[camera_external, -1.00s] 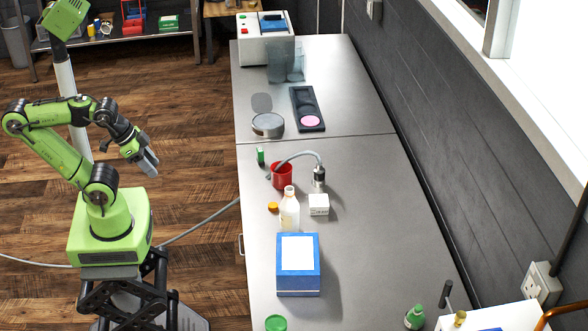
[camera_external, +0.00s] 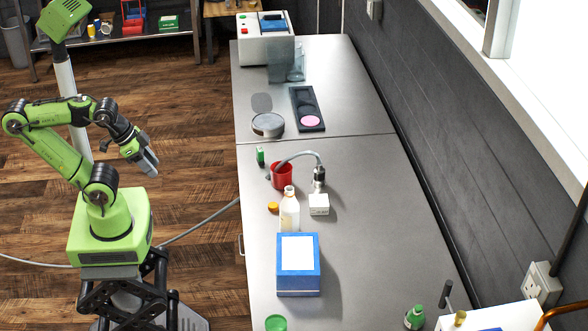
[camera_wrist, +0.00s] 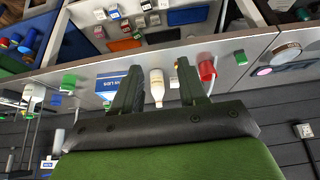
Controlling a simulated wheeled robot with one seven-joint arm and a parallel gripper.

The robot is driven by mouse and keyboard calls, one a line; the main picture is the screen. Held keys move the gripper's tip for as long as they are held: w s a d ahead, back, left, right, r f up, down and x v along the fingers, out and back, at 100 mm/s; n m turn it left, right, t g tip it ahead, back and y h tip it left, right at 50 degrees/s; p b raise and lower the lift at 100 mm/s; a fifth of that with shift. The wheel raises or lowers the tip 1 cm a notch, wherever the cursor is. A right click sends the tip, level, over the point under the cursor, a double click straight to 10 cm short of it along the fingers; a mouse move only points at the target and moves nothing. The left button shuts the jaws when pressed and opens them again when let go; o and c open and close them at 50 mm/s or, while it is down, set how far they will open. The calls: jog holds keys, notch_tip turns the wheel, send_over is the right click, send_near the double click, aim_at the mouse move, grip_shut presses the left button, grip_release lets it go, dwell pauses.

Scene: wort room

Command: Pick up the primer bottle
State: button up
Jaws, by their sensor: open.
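No label can be read, so I cannot tell for certain which item is the primer bottle. A cream bottle with a pale cap (camera_external: 289,214) stands upright on the bench behind the blue box. It shows between my fingers in the wrist view (camera_wrist: 157,86). A small green item (camera_external: 260,156) stands near the bench's left edge. A dark green bottle (camera_external: 415,317) stands at the front right. My gripper (camera_external: 150,165) is open and empty over the floor, left of the bench and apart from everything on it. Its fingers also show in the wrist view (camera_wrist: 160,80).
The steel bench (camera_external: 370,230) holds a blue box (camera_external: 298,284), a red cup (camera_external: 282,180), a curved hose fitting (camera_external: 319,178), a small white box (camera_external: 319,204), an orange cap (camera_external: 273,207) and a green lid (camera_external: 276,323). Its right side is mostly clear, beside the dark wall.

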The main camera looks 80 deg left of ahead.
jog(key=o, duration=0.9)
jog(key=n+t+y+b, duration=0.2)
jog(key=t+y, duration=0.1)
jog(key=t, duration=0.5)
send_near(281, 207)
jog(key=p+x, duration=0.1)
jog(key=x, duration=0.8)
jog(key=shift+a+f, duration=0.1)
jog(key=x, duration=0.5)
jog(key=shift+w+f+p, duration=0.25)
jog(key=shift+f+p, duration=0.15)
jog(key=shift+s, duration=0.1)
